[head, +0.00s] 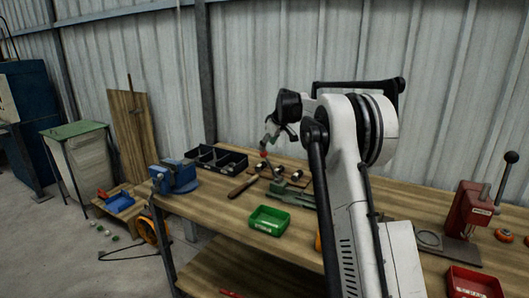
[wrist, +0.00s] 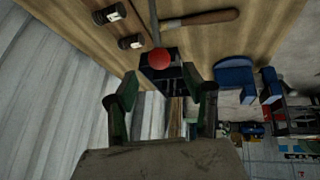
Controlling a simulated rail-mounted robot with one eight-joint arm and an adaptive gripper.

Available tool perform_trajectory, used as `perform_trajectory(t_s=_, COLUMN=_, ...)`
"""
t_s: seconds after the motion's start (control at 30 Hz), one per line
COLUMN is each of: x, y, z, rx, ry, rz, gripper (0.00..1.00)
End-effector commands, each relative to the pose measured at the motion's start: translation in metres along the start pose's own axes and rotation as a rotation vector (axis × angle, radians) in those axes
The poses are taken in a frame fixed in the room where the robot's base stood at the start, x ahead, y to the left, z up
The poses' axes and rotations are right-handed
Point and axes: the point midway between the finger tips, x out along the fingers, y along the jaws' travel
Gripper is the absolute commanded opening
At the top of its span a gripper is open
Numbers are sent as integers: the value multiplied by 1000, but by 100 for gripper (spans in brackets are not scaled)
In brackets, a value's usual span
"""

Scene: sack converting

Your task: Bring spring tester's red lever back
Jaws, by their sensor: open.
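A red ball knob on a thin grey rod, the lever (head: 263,154), stands over the bench near the back middle. In the wrist view the red knob (wrist: 159,59) lies just beyond and between my fingertips, with its rod running up out of the picture. My gripper (wrist: 160,82) is open, with its dark green fingers to either side and nothing visibly held. In the head view my gripper (head: 269,132) is small, just above the knob; contact cannot be told. The tester's body is not clearly made out; a green metal piece (head: 291,195) lies nearby on the bench.
A black divided tray (head: 232,165), a blue vise (head: 175,179), a wooden-handled hammer (head: 242,188) and dark cylinders (wrist: 130,42) are close by. A green bin (head: 268,220) is in front. A red press (head: 472,209) and red bin (head: 473,283) are at right. A corrugated wall stands behind.

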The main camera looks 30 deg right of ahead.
Motion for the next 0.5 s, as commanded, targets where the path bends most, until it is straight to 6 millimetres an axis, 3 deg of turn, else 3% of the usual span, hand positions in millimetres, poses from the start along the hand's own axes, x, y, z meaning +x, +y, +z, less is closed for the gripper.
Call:
perform_trajectory(t_s=0.2, x=-34, y=0, z=0, rx=0, ry=0, rz=-1, gripper=46)
perform_trajectory(t_s=0.5, x=-46, y=-1, z=0, rx=0, ry=1, rz=-1, gripper=46)
